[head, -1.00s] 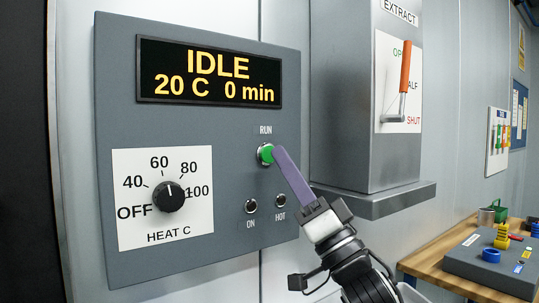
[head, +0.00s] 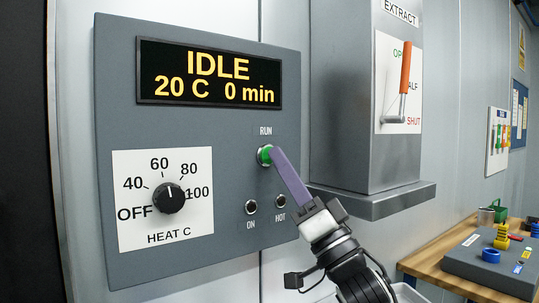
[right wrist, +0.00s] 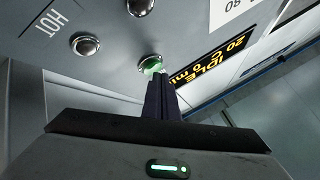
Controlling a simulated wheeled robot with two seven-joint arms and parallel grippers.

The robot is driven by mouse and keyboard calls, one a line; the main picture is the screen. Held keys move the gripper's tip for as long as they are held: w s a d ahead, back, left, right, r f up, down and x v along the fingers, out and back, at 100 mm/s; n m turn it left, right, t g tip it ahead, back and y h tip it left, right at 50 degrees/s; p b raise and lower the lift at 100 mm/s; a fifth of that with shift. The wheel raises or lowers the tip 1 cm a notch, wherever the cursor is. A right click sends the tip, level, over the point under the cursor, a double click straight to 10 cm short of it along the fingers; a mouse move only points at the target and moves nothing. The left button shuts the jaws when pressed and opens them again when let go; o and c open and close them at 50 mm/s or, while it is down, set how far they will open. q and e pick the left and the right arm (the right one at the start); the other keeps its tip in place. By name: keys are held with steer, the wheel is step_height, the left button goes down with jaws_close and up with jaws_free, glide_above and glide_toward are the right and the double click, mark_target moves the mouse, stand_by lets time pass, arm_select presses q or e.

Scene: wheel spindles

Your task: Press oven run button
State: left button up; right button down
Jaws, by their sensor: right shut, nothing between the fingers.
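The green RUN button (head: 265,155) sits in a metal ring on the grey oven panel (head: 230,210), under the RUN label. It also shows in the right wrist view (right wrist: 151,66). My right gripper (head: 274,151) is shut and empty, its purple fingertips at the button's right edge; I cannot tell whether they press it. In the right wrist view the fingers (right wrist: 160,84) end at the button. The display (head: 210,76) reads IDLE, 20 C, 0 min. My left gripper is not in view.
The HEAT C knob (head: 168,197) is at the panel's lower left. The ON lamp (head: 251,207) and HOT lamp (head: 281,201) sit below the button. A grey extract box (head: 345,110) with an orange-handled lever (head: 405,68) stands to the right. A wooden bench (head: 440,262) is beyond.

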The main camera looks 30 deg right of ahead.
steer(key=shift+w, duration=0.35)
stand_by(0.6)
steer(key=shift+s, duration=0.75)
steer(key=shift+s, duration=0.15)
steer(key=s, duration=0.4)
steer(key=shift+s+d, duration=0.2)
steer(key=shift+s, duration=0.2)
steer(key=shift+f, duration=0.1)
stand_by(0.7)
